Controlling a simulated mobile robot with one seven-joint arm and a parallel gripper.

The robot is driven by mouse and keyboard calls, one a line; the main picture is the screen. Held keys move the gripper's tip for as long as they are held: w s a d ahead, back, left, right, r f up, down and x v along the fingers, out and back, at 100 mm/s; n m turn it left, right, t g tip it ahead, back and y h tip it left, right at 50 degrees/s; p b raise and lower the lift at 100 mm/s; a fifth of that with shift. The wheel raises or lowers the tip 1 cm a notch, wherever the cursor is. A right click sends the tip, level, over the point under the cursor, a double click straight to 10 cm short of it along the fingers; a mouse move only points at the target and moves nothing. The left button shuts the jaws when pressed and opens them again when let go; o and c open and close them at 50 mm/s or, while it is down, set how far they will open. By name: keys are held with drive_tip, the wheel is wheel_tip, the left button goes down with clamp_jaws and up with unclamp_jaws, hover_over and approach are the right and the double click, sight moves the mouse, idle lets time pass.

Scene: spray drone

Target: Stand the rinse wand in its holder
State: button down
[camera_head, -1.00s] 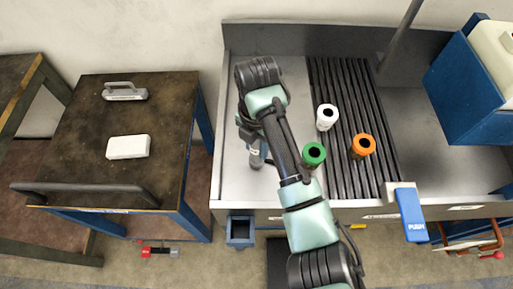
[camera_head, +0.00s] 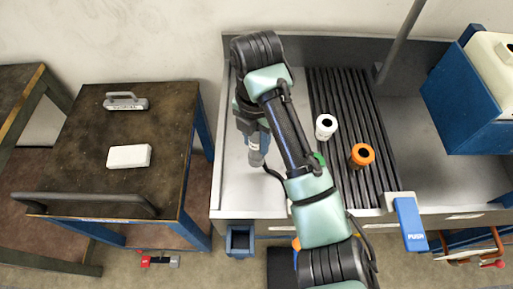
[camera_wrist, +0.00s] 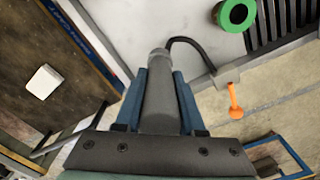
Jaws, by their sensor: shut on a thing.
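The rinse wand is a grey cylinder (camera_head: 257,152) with a black hose. My gripper (camera_head: 252,138) is shut on it above the left part of the steel bench. In the wrist view the wand (camera_wrist: 160,100) sits between the two blue fingers of my gripper (camera_wrist: 159,95), its round end pointing away from the camera, and the hose curves off to the right. A blue square open-topped bracket (camera_head: 240,239), likely the holder, hangs on the bench's front edge, below the wand in the picture and apart from it.
White (camera_head: 326,126) and orange (camera_head: 361,155) bottles stand on the slatted rack (camera_head: 345,95); a green one (camera_head: 319,158) is mostly behind my arm. An orange lever (camera_wrist: 234,100) is at the bench front. A blue push plate (camera_head: 410,224) is right. A table (camera_head: 82,160) stands left.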

wheel_tip(320, 180, up, 7)
drive_tip(key=p, duration=0.5)
drive_tip(key=shift+r, duration=0.2)
drive_tip(key=shift+f, duration=0.15)
wheel_tip(320, 180, down, 2)
drive_tip(key=shift+f+b, duration=0.25)
drive_tip(key=shift+b, duration=0.45)
drive_tip(key=shift+s, duration=0.1)
drive_tip(key=s+a+p, duration=0.4)
drive_tip(key=s+p, duration=0.4)
drive_tip(key=s, duration=0.8)
drive_tip(key=shift+s+p, duration=0.2)
drive_tip(key=shift+p, duration=0.15)
